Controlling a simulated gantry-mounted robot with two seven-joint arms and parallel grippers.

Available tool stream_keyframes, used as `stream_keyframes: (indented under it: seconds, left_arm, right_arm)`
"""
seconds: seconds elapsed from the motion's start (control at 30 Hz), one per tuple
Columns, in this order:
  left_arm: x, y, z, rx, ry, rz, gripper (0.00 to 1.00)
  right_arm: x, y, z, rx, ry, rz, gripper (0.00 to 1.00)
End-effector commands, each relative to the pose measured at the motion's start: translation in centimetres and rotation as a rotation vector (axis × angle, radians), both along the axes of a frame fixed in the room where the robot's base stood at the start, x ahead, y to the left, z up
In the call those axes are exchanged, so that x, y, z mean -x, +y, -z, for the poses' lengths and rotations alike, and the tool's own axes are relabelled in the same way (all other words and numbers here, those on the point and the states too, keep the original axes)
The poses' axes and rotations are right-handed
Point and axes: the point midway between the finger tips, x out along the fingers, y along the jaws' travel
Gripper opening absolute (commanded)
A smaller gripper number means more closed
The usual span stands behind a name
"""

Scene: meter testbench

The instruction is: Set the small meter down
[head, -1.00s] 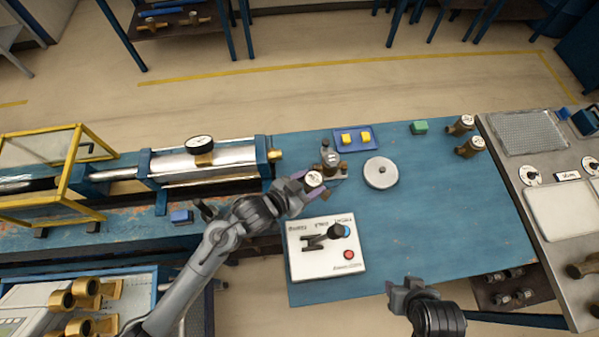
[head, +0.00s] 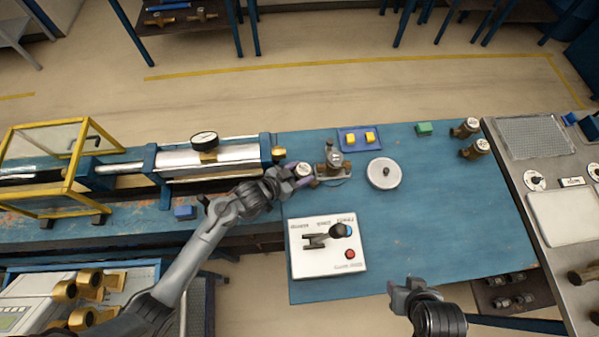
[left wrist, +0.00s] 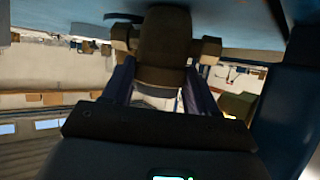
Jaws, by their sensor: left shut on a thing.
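I cannot tell whether the meter touches the blue table (head: 440,230). My right gripper (head: 405,290) is low at the table's front edge, away from the meter; its finger gap is unclear.
A round grey disc (head: 384,173), a blue tray (head: 359,138) and a white control box (head: 327,247) are near. Two brass meters (head: 475,149) stand far right. The right-centre table is clear.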

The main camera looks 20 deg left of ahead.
Motion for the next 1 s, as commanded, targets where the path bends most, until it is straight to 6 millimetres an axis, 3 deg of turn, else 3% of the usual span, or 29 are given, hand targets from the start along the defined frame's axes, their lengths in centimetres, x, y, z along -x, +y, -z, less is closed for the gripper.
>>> stream_keyframes:
  seconds: [0.43, 0.47, 0.6, 1.0]
  left_arm:
    - [-0.09, -0.06, 0.35, 0.002, -0.005, 0.000, 0.08]
    - [-0.02, -0.05, 0.40, 0.000, -0.001, 0.000, 0.63]
    - [0.00, -0.05, 0.39, 0.000, -0.001, 0.000, 0.84]
    - [0.16, 0.09, -0.04, 0.000, -0.001, 0.000, 0.84]
  right_arm:
    - [-0.01, 0.09, 0.22, -0.004, 0.001, 0.002, 0.43]
    - [-0.01, 0.08, 0.14, -0.003, 0.000, 0.002, 0.43]
    - [-0.01, 0.05, 0.14, -0.001, 0.000, 0.001, 0.43]
    - [0.01, -0.15, -0.04, 0.007, 0.000, -0.005, 0.43]
